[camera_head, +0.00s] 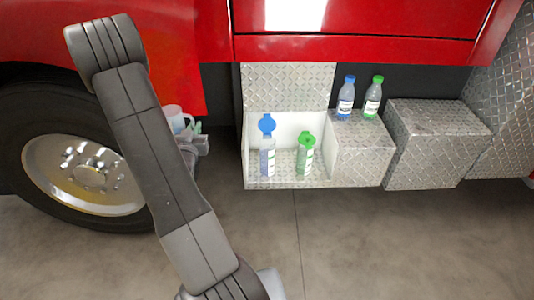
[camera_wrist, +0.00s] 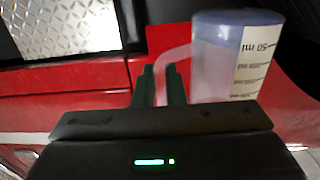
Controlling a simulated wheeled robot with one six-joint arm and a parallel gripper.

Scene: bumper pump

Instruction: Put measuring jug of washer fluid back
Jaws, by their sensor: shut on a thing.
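The measuring jug (camera_wrist: 222,65) is a clear cup with a printed scale, a bluish top and a looped handle on its left in the wrist view. My gripper (camera_wrist: 162,80) is shut on the handle, with the jug body just right of the fingers. In the head view the jug (camera_head: 174,117) shows pale beside the wheel, partly hidden by my arm. My gripper (camera_head: 197,137) also shows there, in front of the red truck side. The fluid level inside cannot be told clearly.
An open diamond-plate locker (camera_head: 285,182) holds a blue-capped bottle (camera_head: 267,158) and a green-capped bottle (camera_head: 305,158). Another blue-capped bottle (camera_head: 346,100) and green-capped bottle (camera_head: 373,101) stand on the closed box (camera_head: 360,150) to its right. A truck wheel (camera_head: 85,175) is at left. The floor in front is clear.

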